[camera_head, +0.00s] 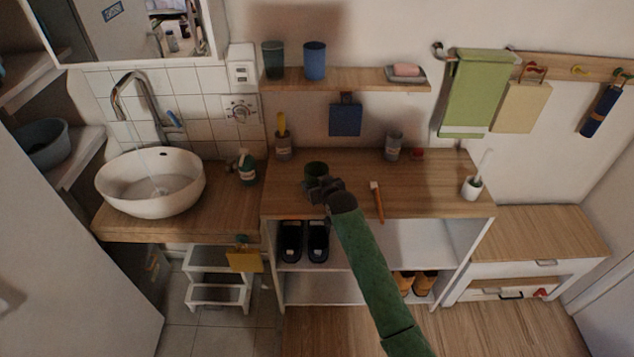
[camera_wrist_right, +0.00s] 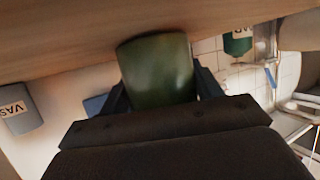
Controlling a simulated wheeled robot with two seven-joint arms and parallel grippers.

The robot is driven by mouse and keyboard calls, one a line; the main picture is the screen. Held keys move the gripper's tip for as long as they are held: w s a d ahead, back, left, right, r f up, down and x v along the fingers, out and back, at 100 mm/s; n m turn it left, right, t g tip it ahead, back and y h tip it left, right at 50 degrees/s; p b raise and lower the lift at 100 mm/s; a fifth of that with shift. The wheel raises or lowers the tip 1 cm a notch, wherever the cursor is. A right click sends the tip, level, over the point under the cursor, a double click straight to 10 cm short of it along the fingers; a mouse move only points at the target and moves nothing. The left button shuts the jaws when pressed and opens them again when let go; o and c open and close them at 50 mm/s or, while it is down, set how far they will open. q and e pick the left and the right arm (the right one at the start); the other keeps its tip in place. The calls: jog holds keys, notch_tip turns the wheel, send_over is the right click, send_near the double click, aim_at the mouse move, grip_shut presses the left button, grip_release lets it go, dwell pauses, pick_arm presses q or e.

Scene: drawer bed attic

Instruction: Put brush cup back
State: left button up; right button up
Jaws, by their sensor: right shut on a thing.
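My right gripper (camera_head: 320,184) comes in from the bottom of the head view and is shut on a dark green cup (camera_head: 316,169). The cup's open rim faces up, and it is at the wooden counter (camera_head: 345,167) near its left part. In the right wrist view the green cup (camera_wrist_right: 157,70) sits between the two fingers (camera_wrist_right: 162,90), with the wood right beside it. I cannot tell whether it touches the counter. A brush with an orange handle (camera_head: 377,203) lies on the counter to the right. My left gripper is not in view.
A wall shelf (camera_head: 350,83) holds a dark green cup (camera_head: 273,60), a blue cup (camera_head: 315,60) and a soap dish (camera_head: 405,76). A white brush holder (camera_head: 471,187) stands at the right. The sink (camera_head: 151,183) is left.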

jog(key=o, duration=1.1)
jog(key=shift+f, duration=0.1)
jog(key=shift+o, duration=0.2)
jog(key=shift+s+d, duration=0.1)
jog(key=shift+s, duration=0.05)
jog(key=b+v, duration=0.3)
jog(key=v, duration=0.7)
jog(key=shift+s+d+r, duration=0.15)
jog(key=shift+s+r, duration=0.1)
jog(key=shift+s, duration=0.05)
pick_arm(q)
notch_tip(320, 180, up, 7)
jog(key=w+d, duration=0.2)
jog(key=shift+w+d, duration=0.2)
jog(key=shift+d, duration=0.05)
pick_arm(e)
jog(key=shift+s+d+r, duration=0.15)
jog(key=shift+s+r, duration=0.1)
jog(key=shift+s, duration=0.15)
